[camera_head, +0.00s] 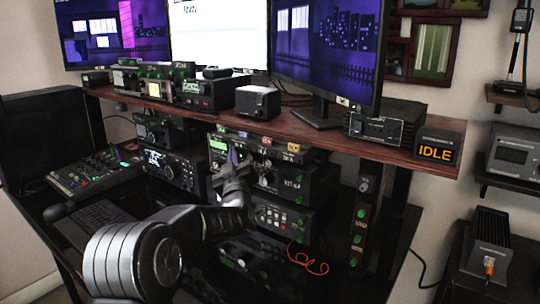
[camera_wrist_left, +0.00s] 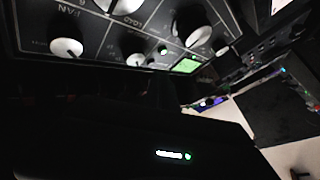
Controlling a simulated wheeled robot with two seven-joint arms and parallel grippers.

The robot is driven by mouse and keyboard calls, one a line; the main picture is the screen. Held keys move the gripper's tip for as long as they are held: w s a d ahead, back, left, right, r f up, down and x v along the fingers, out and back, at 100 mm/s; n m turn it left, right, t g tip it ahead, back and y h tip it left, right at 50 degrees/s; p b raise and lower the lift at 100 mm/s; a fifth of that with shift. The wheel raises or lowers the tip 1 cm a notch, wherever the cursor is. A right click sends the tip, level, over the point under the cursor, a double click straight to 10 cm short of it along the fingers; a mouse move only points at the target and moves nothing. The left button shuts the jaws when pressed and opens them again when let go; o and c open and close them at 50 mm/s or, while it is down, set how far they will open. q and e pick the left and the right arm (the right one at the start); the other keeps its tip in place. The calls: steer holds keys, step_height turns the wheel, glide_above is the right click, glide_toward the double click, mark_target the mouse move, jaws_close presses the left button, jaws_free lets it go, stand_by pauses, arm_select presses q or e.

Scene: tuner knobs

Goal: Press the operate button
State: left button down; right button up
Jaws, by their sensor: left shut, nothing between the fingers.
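The operate button cannot be told apart by its label at this size. The black radio units in the middle of the desk carry knobs and small buttons; one unit (camera_head: 290,181) stands just right of my left gripper. My left gripper (camera_head: 234,156) is shut and empty, pointing up in front of the stacked units and hiding part of their faces. In the left wrist view a dark panel (camera_wrist_left: 103,38) with white knobs (camera_wrist_left: 67,47), a small green light and a green screen (camera_wrist_left: 187,65) fills the top. The fingertips are lost in the dark there. My right gripper is not in view.
An orange IDLE sign (camera_head: 435,151) sits at the right end of the wooden shelf (camera_head: 330,139). Several monitors stand above. A mixer (camera_head: 95,172) and keyboard (camera_head: 100,220) are at left. Little free room surrounds the gripper.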

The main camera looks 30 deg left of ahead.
arm_select(q)
steer(key=s+b, duration=0.3)
steer(key=s, duration=0.3)
steer(key=shift+a+b, duration=0.25)
steer(key=shift+b, duration=0.05)
stand_by(0.4)
